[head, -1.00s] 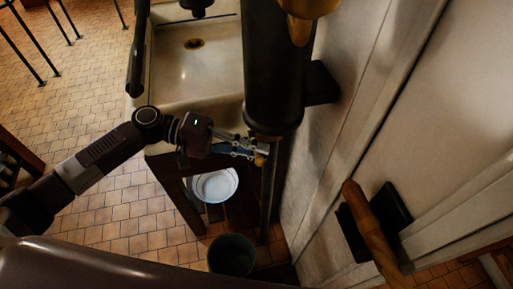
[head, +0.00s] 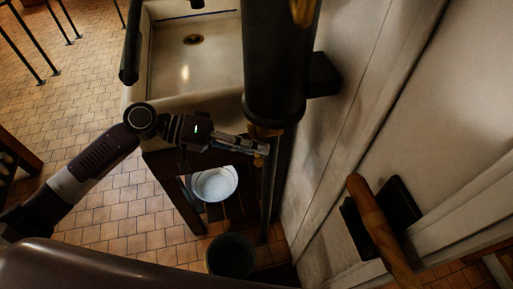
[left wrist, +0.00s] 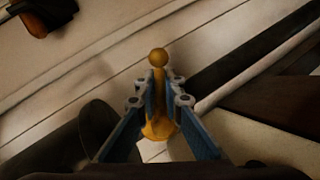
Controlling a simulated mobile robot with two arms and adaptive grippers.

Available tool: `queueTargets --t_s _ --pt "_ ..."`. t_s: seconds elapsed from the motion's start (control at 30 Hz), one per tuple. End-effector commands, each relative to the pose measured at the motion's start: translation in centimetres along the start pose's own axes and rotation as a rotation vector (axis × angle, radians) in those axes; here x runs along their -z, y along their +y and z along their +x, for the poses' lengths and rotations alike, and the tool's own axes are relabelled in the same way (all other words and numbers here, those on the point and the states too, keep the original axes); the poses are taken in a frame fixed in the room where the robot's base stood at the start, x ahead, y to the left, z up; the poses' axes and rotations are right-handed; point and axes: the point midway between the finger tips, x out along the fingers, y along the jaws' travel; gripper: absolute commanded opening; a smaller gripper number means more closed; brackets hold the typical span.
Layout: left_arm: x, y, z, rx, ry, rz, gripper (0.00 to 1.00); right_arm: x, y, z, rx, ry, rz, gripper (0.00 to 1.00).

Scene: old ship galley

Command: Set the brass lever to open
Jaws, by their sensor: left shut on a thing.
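The brass lever (left wrist: 158,57) shows in the left wrist view as a rod with a ball end, rising from a flared brass base. My left gripper (left wrist: 160,92) is shut on its rod, with one finger on each side, and the ball stands clear beyond the fingers. In the head view my left gripper (head: 264,149) reaches in from the left, just below the thick dark cylinder (head: 273,75). Only a small bit of the brass lever (head: 260,161) shows there, and the fingers hide most of it. My right gripper is not in view.
A pale sink (head: 215,75) lies behind the arm. A white basin (head: 214,184) and a dark bucket (head: 231,256) are below. A pale wall with a wooden handle (head: 375,222) on a dark mount stands on the right. Tiled floor is open at left.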

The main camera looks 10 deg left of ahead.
Motion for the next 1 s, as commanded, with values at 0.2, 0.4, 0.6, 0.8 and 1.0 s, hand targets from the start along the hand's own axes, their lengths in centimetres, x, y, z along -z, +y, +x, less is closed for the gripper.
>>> queueTargets --t_s 0.2,0.4,0.6,0.8,1.0 --pt "-0.02 -0.53 0.10 0.035 0.017 0.082 0.00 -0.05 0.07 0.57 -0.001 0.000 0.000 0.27" --pt "0.04 -0.66 0.10 0.048 0.024 0.113 0.00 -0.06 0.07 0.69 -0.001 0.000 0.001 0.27" --pt "0.05 -0.67 0.09 0.050 0.024 0.118 0.00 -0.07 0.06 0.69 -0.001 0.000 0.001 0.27" --pt "0.04 -0.67 0.09 0.050 0.024 0.117 0.09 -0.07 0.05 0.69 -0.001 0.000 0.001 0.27" --pt "0.04 -0.65 0.09 0.049 0.024 0.117 0.26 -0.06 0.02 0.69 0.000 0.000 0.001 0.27"
